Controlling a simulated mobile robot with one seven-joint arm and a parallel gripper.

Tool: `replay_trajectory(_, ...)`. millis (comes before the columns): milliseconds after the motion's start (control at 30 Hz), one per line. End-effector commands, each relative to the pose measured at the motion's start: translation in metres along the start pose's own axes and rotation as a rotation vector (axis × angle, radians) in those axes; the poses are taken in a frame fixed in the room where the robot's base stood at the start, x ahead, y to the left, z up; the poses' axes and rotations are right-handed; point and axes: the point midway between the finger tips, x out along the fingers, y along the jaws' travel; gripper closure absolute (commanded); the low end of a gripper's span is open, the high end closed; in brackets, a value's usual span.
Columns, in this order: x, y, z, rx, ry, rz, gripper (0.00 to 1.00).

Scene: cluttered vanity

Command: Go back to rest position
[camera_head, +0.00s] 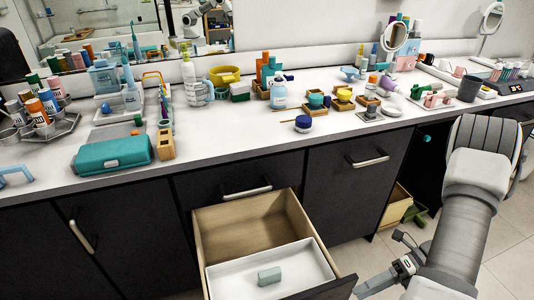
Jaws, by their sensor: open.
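My arm comes in at the right of the head view, in front of the dark cabinets. My gripper (380,284) is low at the bottom, just right of the open drawer's front corner, pointing left. It looks empty, with nothing visible between its fingers. The open wooden drawer (225,236) holds a white tray (222,280). A small grey-green block (269,276) lies in the tray. I cannot tell whether the gripper touches the drawer front.
The white counter (250,134) above is crowded with bottles, jars and a teal case (113,154). A second open compartment with a wooden box (396,207) is at the right, behind my arm. Tiled floor (505,255) is clear at the lower right.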

Motion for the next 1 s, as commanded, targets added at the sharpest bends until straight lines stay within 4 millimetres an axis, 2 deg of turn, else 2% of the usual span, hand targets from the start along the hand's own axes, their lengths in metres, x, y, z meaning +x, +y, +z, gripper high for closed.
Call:
replay_trajectory(33,-0.006,0.014,0.007,-0.088,0.026,-0.037,0.44)
replay_trajectory(133,-0.013,0.037,0.018,-0.262,0.082,-0.100,0.44)
replay_trajectory(400,-0.026,0.102,0.036,-0.734,0.261,-0.254,0.44)
replay_trajectory(700,-0.031,0.169,0.043,-1.258,0.507,-0.401,0.44)
replay_trajectory(1000,-0.032,0.229,0.038,-1.763,0.811,-0.528,0.44)
